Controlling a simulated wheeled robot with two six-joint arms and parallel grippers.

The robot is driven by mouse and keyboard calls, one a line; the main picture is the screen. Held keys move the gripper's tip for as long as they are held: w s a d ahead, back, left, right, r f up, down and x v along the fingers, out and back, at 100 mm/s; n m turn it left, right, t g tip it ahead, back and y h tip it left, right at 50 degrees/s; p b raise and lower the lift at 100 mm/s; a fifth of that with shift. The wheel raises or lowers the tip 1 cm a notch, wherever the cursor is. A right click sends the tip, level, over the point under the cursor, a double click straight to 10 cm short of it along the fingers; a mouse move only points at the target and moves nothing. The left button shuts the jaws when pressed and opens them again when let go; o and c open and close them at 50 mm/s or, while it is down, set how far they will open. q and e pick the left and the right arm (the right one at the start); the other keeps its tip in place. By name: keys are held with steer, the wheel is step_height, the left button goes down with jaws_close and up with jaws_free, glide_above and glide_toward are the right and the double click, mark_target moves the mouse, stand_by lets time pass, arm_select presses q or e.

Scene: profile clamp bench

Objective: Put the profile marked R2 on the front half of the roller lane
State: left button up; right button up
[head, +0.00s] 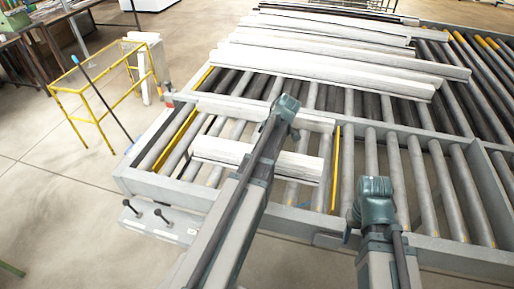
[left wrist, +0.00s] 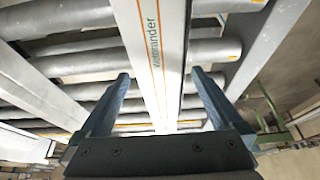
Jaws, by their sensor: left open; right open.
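A white profile (head: 222,151) lies across the rollers of the roller lane (head: 300,221), between two yellow bars. My left arm passes in front of it. My left gripper (head: 287,106) is over a pale bar behind that profile. My right gripper (head: 375,190) is open and empty over the rollers to the right. No R2 mark is legible.
Several long white profiles (head: 330,72) lie side by side on the rollers at the back. A yellow frame stand (head: 85,93) stands on the floor at the left. Knobs (head: 160,214) stick out at the front left corner. The rollers (head: 445,190) at right are bare.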

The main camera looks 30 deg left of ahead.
arm_select(q)
steer(key=p+v, duration=0.6)
steer(key=v, duration=0.1)
steer(key=shift+d+r, duration=0.2)
steer(key=shift+r, duration=0.15)
steer(key=shift+d+f, duration=0.1)
steer(key=shift+d, duration=0.05)
steer(key=s+d+m+h, duration=0.1)
steer(key=s+d+m, duration=0.8)
steer(key=d+m, duration=0.3)
steer(key=s+d+f+m+h, duration=0.1)
steer(key=s+d+m+h, duration=0.1)
steer(key=s+d+m, duration=0.6)
steer(key=d+m, duration=0.4)
steer(key=d, duration=0.1)
steer(key=shift+s+f+m+t, duration=0.25)
steer(key=shift+s+m+t, duration=0.05)
steer(key=shift+s, duration=0.1)
